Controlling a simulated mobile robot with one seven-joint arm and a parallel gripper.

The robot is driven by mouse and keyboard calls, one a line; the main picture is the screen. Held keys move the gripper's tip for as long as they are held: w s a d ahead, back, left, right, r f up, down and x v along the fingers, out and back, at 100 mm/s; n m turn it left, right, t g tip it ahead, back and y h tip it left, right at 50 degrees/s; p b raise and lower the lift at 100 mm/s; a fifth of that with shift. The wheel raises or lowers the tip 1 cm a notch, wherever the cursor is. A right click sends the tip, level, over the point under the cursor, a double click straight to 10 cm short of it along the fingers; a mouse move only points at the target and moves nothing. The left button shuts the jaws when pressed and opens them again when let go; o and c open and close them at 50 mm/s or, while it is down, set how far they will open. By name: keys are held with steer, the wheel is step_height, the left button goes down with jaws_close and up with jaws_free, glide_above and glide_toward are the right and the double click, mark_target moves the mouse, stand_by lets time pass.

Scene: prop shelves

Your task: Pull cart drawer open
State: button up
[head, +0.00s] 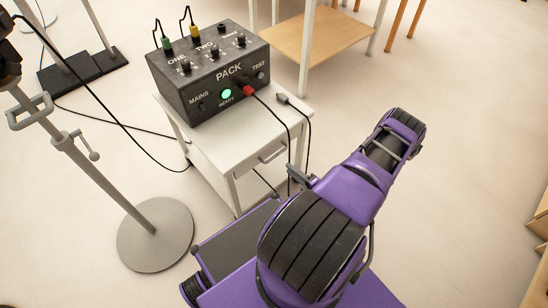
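A small white cart (232,152) stands at the centre of the head view. Its drawer (247,164) is under the top on the side facing right and looks shut, with a thin bar handle (273,154). My purple arm rises from the bottom and reaches up and to the right, right of the cart. A small dark grey part (299,177) shows at the arm's left edge, a little below and right of the handle. It may belong to my gripper, but I cannot tell. My gripper's fingertips are not clearly visible, and the arm hides what lies behind it.
A black control box (208,75) with a green light sits on the cart. Cables (285,118) hang past the drawer side. A stand with a round grey base (155,235) is at left. A wooden-shelved table (310,38) stands behind. The floor at right is mostly clear.

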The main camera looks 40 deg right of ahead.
mark_target(274, 157)
steer(key=b+x, duration=0.1)
steer(key=x, duration=0.9)
steer(key=shift+w, duration=0.25)
jaws_close()
stand_by(0.9)
